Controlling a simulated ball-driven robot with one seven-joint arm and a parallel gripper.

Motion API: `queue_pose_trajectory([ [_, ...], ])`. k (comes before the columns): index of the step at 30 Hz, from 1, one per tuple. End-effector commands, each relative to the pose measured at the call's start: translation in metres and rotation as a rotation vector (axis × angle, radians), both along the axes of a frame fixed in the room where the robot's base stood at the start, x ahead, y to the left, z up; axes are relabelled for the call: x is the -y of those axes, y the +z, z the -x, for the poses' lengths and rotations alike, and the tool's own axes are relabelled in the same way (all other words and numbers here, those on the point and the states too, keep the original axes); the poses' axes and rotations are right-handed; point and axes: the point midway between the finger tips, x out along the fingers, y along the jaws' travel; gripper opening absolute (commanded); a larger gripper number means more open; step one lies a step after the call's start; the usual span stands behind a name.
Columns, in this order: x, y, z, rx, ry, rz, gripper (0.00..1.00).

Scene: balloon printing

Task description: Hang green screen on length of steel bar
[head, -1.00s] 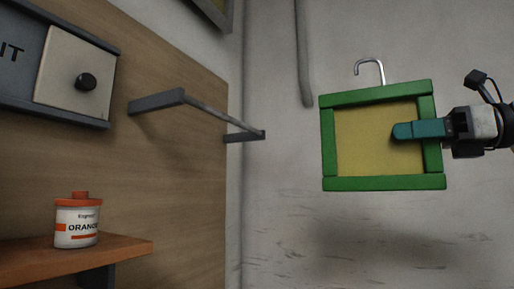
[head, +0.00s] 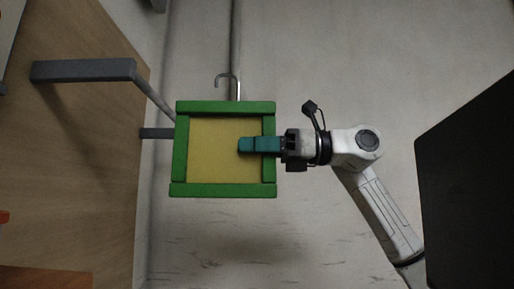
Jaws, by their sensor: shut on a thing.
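The green screen (head: 224,190) is a square green frame around a yellow mesh, with a metal hook (head: 222,77) on its top edge. It hangs upright in the air in the middle of the head view. My gripper (head: 250,145) has teal fingers and is shut on the screen's right side. The steel bar (head: 155,98) runs between two grey wall brackets (head: 85,70) on the left. The screen hides the bar's far end and part of the far bracket (head: 155,133). The hook is right of the visible bar and apart from it.
The brackets stick out from a wooden wall panel (head: 100,170). A wooden shelf (head: 40,278) is at the lower left. A pipe (head: 236,40) runs down the grey wall behind the hook. A dark flat shape (head: 475,180) fills the right edge; I cannot tell what it is.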

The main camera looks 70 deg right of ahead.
Motion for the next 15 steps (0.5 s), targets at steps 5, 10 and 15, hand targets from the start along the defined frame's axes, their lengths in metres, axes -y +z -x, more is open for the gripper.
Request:
queue_pose_trajectory([
  [5,-0.005,0.001,-0.012,0.001,0.000,0.002,0.00],
  [10,-0.009,0.001,-0.024,0.000,0.001,0.001,0.00],
  [15,-0.013,0.001,-0.035,0.001,0.000,0.000,0.00],
])
